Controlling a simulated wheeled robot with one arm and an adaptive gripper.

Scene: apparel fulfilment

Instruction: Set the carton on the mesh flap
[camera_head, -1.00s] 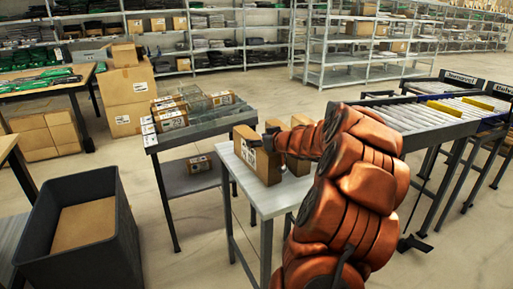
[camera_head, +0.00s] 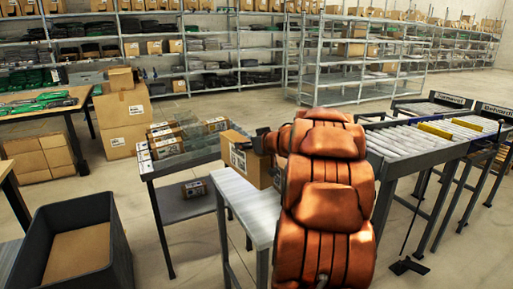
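A brown carton (camera_head: 240,157) with a white label stands upright over the far end of the light-topped table (camera_head: 241,207). It appears slightly raised; a gap beneath it is hard to make out. My dark gripper (camera_head: 263,141) is at the carton's upper right side and appears shut on it; my orange-covered arm hides most of the fingers. A grey see-through mesh-like surface (camera_head: 186,157), possibly the mesh flap, lies on the dark-framed stand left of the carton.
Several small labelled boxes (camera_head: 164,139) stand at the back of the mesh stand, and another (camera_head: 195,189) lies on its lower shelf. A dark bin (camera_head: 117,244) is at front left. A roller conveyor (camera_head: 405,145) is at right. The stand's front part looks clear.

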